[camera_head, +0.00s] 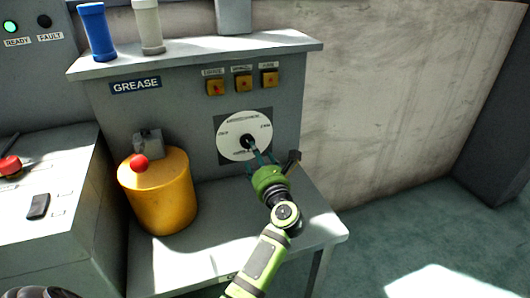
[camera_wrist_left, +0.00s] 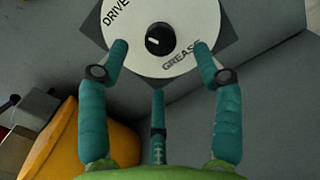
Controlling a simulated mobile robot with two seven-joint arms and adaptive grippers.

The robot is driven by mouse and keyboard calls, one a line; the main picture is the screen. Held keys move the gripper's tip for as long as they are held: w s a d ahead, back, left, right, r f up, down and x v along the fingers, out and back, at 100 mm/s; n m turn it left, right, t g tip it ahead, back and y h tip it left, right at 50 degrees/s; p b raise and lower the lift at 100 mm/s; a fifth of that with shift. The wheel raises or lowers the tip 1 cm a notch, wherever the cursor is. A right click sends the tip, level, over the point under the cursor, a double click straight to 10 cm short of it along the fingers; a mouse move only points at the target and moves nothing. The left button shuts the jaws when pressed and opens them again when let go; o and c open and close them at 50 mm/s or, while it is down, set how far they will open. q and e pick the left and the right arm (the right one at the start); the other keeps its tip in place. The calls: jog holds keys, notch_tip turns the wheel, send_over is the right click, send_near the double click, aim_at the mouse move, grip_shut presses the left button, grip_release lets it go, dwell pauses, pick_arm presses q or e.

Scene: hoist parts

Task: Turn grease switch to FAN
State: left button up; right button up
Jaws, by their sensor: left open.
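The grease switch is a black round knob (camera_head: 247,142) at the centre of a white dial plate (camera_head: 229,128) on the front of the grease cabinet. The wrist view shows the knob (camera_wrist_left: 159,39) with a small pale mark on its left side, and the dial words DRIVE and GREASE. No FAN label is readable in either view. My left gripper (camera_head: 257,157) is open in front of the dial. In the wrist view its two long fingers stand left and right of the knob, with the third below. I cannot tell that any finger touches the knob.
A yellow drum (camera_head: 160,205) with a red ball-topped part stands left of the dial on the cabinet's shelf (camera_head: 310,228). Several small yellow switches (camera_head: 243,83) sit above the dial. A blue cylinder (camera_head: 97,32) and a pale cylinder (camera_head: 148,27) stand on top. Floor at right is clear.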

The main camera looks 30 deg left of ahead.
aim_at(248, 144)
pick_arm(q)
jog(key=x, duration=0.7)
jog(key=shift+a+f+n+g, duration=0.25)
jog(key=shift+f+n+g, duration=0.05)
jog(key=shift+f, duration=0.1)
jog(key=shift+s, duration=0.1)
jog(key=c, duration=1.1)
